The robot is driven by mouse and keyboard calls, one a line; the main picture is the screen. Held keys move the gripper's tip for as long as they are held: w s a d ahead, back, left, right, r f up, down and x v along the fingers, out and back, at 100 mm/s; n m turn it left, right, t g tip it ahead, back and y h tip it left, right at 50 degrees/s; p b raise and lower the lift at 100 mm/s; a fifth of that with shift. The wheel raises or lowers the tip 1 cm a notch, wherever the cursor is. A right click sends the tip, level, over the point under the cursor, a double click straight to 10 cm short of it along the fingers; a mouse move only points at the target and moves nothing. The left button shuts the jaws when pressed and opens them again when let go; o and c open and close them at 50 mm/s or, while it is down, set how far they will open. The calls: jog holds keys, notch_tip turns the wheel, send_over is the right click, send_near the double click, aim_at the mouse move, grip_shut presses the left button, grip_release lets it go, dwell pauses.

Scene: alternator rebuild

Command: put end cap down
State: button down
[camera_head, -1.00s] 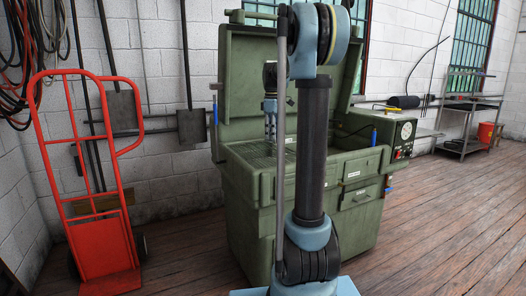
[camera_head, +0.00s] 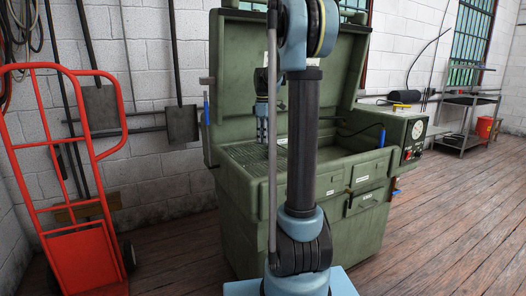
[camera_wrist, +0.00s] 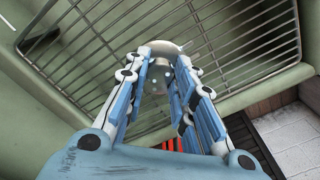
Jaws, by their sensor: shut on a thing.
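My gripper (camera_wrist: 170,62) is shut on the end cap (camera_wrist: 160,74) in the wrist view. The end cap is a pale, silvery rounded piece with small dark holes, partly hidden between the blue and white fingers. Behind it in that view is the wire rack (camera_wrist: 235,50) of the green cabinet; I cannot tell whether the cap touches it. In the head view my gripper (camera_head: 262,134) points down inside the open green cabinet (camera_head: 240,190), above its left part. The end cap cannot be made out there.
The cabinet's raised lid (camera_head: 340,60) stands behind my gripper. A control box with a gauge (camera_head: 408,135) is on its right side. A red hand truck (camera_head: 85,255) stands at the left. A metal shelf (camera_head: 465,120) is at the far right. Wooden floor is clear at right.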

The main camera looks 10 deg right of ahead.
aim_at(264, 155)
jog(key=shift+s+d+f, duration=0.1)
jog(key=shift+f, duration=2.6)
jog(key=c, duration=1.3)
grip_release()
jog(key=shift+c, duration=0.2)
notch_tip(264, 155, up, 12)
jog(key=shift+r, duration=0.1)
